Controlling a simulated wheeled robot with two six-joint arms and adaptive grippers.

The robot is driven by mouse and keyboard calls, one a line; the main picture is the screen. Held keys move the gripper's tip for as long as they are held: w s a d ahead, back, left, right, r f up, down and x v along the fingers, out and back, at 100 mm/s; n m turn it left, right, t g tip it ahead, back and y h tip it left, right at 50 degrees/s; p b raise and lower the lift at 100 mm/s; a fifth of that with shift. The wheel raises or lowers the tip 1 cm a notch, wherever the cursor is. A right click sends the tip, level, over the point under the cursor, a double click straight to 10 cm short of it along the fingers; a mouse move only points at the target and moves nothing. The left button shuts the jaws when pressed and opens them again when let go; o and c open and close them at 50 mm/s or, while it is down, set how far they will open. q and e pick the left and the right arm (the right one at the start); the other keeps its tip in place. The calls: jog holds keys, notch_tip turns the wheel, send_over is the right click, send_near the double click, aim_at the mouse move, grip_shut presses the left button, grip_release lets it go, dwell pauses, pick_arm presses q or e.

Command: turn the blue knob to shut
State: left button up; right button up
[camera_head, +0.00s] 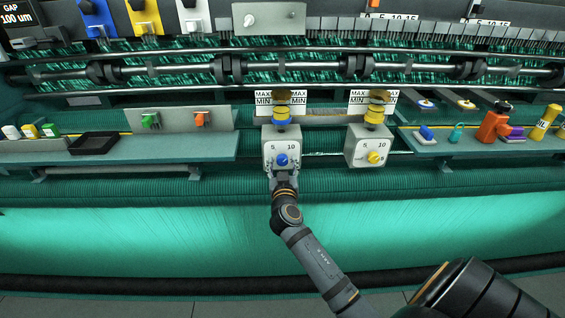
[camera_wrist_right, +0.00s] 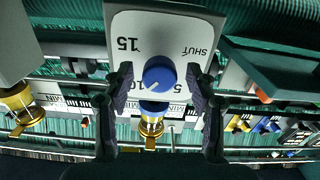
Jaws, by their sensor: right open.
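The blue knob (camera_head: 281,160) sits on the front of a pale dial box (camera_head: 270,149) marked with 5 and 10. In the right wrist view, upside down, the round blue knob (camera_wrist_right: 159,74) shows on the white plate (camera_wrist_right: 178,28), with 15 and SHUT legible. Which mark the knob points to cannot be told. My right gripper (camera_head: 284,174) is at the box from the front. In the wrist view its open fingers (camera_wrist_right: 160,84) stand on either side of the knob, with a visible gap at each side. My left gripper is out of view.
A similar box with a yellow knob (camera_head: 376,157) is to the right. Shelves with small objects flank the boxes: a black tray (camera_head: 94,143) left, an orange bottle (camera_head: 490,126) right. Glass cups with MAX/MIN labels (camera_head: 281,97) stand above. Green netting (camera_head: 150,240) spreads below.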

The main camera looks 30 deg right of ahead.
jog(key=shift+c, duration=0.4)
jog(key=c, duration=1.1)
jog(key=shift+o, duration=0.2)
